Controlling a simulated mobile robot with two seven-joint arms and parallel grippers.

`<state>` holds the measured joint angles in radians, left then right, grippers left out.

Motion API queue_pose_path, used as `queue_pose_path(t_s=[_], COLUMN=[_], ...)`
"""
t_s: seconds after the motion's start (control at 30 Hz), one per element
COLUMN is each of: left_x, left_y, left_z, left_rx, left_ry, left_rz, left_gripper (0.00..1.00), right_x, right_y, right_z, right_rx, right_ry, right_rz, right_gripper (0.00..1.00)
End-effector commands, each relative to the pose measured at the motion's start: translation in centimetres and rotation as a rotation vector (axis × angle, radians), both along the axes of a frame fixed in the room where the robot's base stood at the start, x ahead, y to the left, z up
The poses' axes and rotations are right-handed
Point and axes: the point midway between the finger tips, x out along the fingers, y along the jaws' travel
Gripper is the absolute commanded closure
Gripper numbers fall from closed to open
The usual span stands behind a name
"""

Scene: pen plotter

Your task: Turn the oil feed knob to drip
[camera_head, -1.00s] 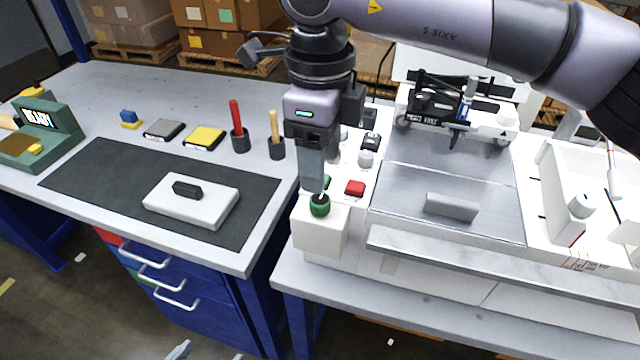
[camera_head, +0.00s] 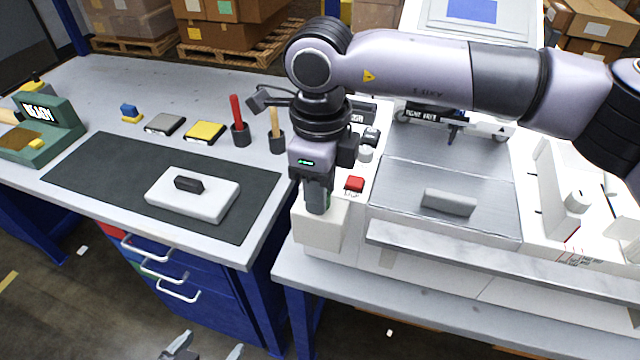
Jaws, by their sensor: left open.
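The green knob stands on the white block (camera_head: 317,232) at the front left corner of the white plotter (camera_head: 450,190). My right gripper (camera_head: 317,208) points down over the block's top and now hides nearly all of the knob; a thin green sliver (camera_head: 329,197) shows beside the fingers. I cannot tell whether the fingers touch or grip it. The knob's pointer and any markings are hidden. My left gripper (camera_head: 205,353) shows only its tips at the bottom edge, open and empty, far from the knob.
A red button (camera_head: 354,184) sits just right of the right gripper, with grey knobs behind it. A red-handled tool (camera_head: 237,115) and a wooden-handled tool stand in cups on the left. A white block (camera_head: 192,196) lies on the dark mat (camera_head: 100,180).

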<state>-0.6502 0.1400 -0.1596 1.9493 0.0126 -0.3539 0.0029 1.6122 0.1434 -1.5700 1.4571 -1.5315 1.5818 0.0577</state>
Motion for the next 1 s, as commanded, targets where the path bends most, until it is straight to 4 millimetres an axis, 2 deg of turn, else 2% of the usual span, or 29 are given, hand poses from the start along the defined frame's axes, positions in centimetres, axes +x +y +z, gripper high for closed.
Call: queue_pose_path(t_s=[0.27,0.47,1.0], left_x=[0.0,0.0,0.0], left_y=[0.0,0.0,0.0], left_z=[-0.6,-1.9,-6.8], left_rx=[0.000,0.000,0.000], left_ry=[0.000,0.000,0.000], left_rz=[0.000,0.000,0.000], left_gripper=[0.00,0.00,0.00], right_x=[0.0,0.0,0.0], right_y=[0.0,0.0,0.0], right_z=[-0.1,-0.3,-0.4], right_rx=[0.001,0.001,0.001], right_ry=[0.002,0.000,0.000], right_rz=[-0.032,-0.131,-0.621], right_gripper=[0.99,0.99,0.99])
